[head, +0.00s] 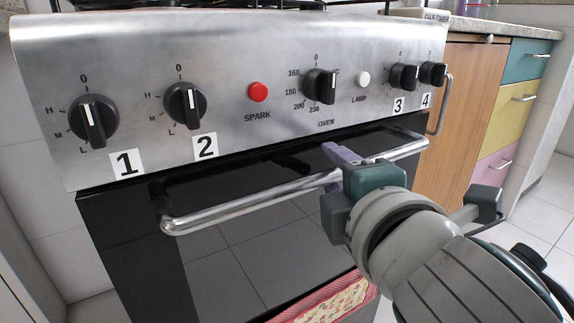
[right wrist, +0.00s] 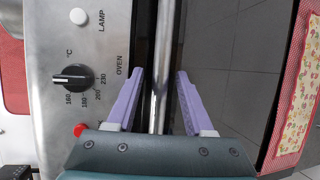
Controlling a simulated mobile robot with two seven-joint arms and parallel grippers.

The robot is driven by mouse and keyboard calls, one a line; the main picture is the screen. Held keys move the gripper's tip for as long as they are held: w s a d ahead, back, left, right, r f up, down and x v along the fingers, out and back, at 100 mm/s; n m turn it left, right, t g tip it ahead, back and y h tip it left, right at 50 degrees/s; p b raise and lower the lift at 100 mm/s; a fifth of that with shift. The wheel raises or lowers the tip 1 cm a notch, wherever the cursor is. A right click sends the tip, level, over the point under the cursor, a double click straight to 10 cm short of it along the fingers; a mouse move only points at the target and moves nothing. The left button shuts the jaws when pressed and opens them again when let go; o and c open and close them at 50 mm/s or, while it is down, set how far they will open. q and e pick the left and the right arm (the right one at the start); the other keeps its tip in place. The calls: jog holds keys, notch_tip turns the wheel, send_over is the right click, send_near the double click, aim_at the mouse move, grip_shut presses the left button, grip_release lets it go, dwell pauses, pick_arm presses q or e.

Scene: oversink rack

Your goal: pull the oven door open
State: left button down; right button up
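The oven door (head: 240,255) is dark glass and looks closed beneath the steel control panel. Its silver bar handle (head: 225,208) runs across the top of the door. My right gripper (head: 340,155) is at the right half of the handle. In the right wrist view, its two lilac fingers (right wrist: 160,85) are open, one on each side of the handle (right wrist: 163,50), with a visible gap to the bar on both sides. My left gripper is not in view.
The control panel (head: 225,90) above the handle carries black knobs, a red button (head: 258,92) and a white button (head: 363,79). A patterned red-edged towel (head: 335,303) hangs low on the front. Wooden and coloured cabinets (head: 465,95) stand at the right. Tiled floor (head: 535,215) shows there.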

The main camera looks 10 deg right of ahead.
grip_shut()
dwell(1.3)
